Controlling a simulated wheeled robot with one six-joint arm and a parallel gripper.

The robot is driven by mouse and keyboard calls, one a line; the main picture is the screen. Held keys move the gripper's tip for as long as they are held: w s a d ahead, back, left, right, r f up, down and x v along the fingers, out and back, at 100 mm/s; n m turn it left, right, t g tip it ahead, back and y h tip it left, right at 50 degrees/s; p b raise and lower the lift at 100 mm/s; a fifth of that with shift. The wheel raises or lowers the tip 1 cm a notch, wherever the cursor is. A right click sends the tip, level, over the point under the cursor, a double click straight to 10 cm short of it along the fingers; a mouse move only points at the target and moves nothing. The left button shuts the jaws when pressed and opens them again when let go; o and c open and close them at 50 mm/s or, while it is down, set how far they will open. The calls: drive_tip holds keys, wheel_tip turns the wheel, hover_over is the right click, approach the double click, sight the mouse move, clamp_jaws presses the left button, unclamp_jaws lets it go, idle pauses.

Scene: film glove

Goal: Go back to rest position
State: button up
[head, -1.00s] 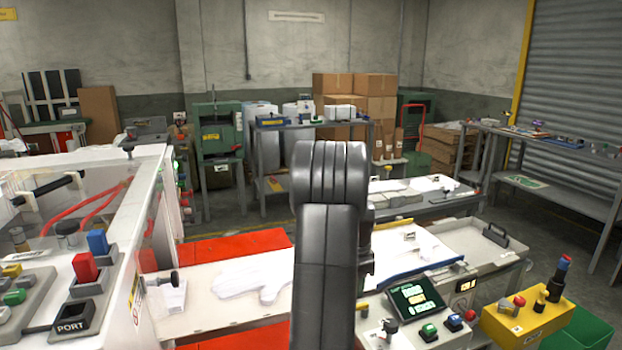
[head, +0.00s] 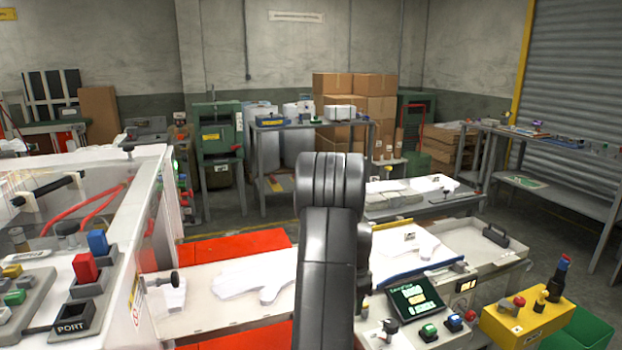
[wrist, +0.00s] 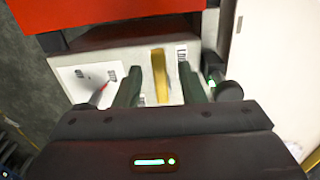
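My dark arm stands upright in the middle of the head view, and its end is hidden behind its own links there. In the wrist view my gripper (wrist: 158,85) shows two dark green fingers spread apart with nothing held between them. Beyond the fingers is a pale panel (wrist: 95,72) with small labels and a yellow strip (wrist: 160,78) that shows in the gap. A red surface (wrist: 100,12) lies above it. No contact between the fingers and the panel can be made out.
White film gloves (head: 255,279) lie on the bench left of my arm. A white machine (head: 150,200) with a port panel stands at left. A control box (head: 412,297) and a yellow button box (head: 528,318) stand at lower right.

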drive_tip(key=shift+s+d+f+n, duration=0.15)
drive_tip(key=shift+s+n, duration=0.15)
drive_tip(key=shift+n, duration=0.55)
drive_tip(key=shift+s+d+f+n, duration=0.15)
drive_tip(key=shift+s+n, duration=0.1)
drive_tip(key=shift+n, duration=0.6)
